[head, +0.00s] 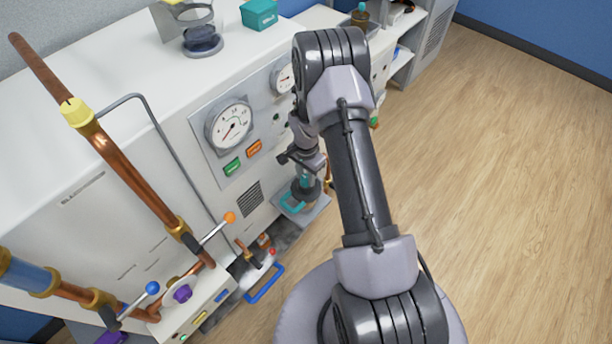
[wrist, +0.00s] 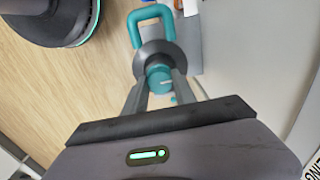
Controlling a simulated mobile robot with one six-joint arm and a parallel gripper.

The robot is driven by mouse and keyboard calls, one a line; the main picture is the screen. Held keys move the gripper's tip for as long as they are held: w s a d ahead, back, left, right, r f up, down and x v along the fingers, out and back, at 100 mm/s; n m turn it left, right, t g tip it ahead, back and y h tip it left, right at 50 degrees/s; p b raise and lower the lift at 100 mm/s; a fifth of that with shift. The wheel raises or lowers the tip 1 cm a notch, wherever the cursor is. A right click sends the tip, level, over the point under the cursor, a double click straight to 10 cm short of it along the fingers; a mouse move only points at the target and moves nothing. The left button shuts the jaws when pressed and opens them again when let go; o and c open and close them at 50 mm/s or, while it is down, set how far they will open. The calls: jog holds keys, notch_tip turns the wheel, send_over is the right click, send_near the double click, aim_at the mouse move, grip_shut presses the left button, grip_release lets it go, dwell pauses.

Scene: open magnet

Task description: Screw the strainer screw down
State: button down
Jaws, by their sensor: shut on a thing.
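The strainer screw, a teal knob (wrist: 159,77), sits between the fingertips of my gripper (wrist: 161,84) in the wrist view, and the fingers are shut on it. Beyond the knob is a dark grey round body (wrist: 154,52) with a teal loop handle (wrist: 150,16). In the head view my gripper (head: 305,172) is above this dark strainer body (head: 305,192), with the teal handle (head: 289,202) to its lower left. The screw's thread is hidden, so I cannot tell how deep it sits.
The strainer stands on a small grey shelf (head: 310,212) at the white cabinet's front. A gauge (head: 229,122), green and orange buttons, and copper pipes (head: 130,165) are to the left. A blue handle (head: 264,285) sticks out below. Wooden floor (head: 510,190) is clear on the right.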

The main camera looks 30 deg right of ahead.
aim_at(306, 178)
dwell(0.4)
jog(key=c, duration=1)
grip_release()
notch_tip(306, 178, up, 17)
jog(key=p, duration=0.7)
jog(key=shift+r, duration=0.2)
